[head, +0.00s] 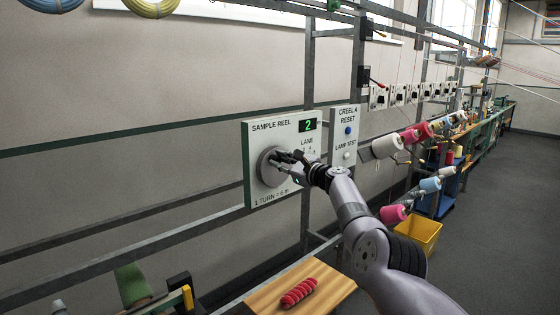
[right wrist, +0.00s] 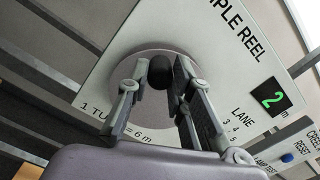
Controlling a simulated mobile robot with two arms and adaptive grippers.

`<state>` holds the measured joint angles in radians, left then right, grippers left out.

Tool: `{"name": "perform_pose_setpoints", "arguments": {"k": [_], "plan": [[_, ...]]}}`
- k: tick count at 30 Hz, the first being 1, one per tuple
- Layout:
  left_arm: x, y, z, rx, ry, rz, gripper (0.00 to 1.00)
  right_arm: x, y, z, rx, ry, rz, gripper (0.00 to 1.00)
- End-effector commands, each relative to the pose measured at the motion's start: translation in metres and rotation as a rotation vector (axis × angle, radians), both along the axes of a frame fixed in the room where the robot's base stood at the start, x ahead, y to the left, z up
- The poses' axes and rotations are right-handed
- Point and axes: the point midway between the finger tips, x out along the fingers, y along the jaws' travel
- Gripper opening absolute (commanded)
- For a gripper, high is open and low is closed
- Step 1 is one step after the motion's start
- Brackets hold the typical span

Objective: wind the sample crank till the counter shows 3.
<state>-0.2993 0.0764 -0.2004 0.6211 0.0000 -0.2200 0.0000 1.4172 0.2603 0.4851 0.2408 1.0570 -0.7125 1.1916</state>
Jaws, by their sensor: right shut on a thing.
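The white sample reel panel (head: 258,142) is fixed to the metal frame. The grey round crank disc (head: 266,172) sits at the panel's lower middle. My right gripper (head: 284,161) reaches it from the right and covers part of it. In the right wrist view the dark crank knob (right wrist: 161,72) is between the fingers of my right gripper (right wrist: 162,84), which is shut on it. My left gripper is not in view.
A creel reset panel (head: 344,117) with a blue button stands just right of the reel panel. Thread cones (head: 388,145) stick out further right, above a yellow bin (head: 420,236). A wooden board (head: 265,297) with a red skein (head: 299,291) lies below.

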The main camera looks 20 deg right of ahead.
Motion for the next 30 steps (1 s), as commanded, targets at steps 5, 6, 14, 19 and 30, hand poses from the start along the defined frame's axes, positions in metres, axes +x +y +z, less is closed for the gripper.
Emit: {"name": "perform_pose_setpoints", "arguments": {"k": [5,6,14,19,30], "plan": [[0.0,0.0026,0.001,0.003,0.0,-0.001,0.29,0.0,-0.0019,0.0006,0.011,0.003,-0.004,0.0],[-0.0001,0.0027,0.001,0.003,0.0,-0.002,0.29,0.0001,-0.002,0.0005,0.01,0.004,-0.004,0.0],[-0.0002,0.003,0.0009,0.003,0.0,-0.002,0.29,0.0,-0.0022,0.0002,0.008,0.004,-0.005,0.21],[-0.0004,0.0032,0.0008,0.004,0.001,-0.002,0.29,0.0,-0.0019,0.0,0.008,0.003,-0.004,0.32],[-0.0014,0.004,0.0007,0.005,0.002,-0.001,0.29,0.0001,-0.001,-0.0002,0.008,0.004,-0.002,0.41]]}}
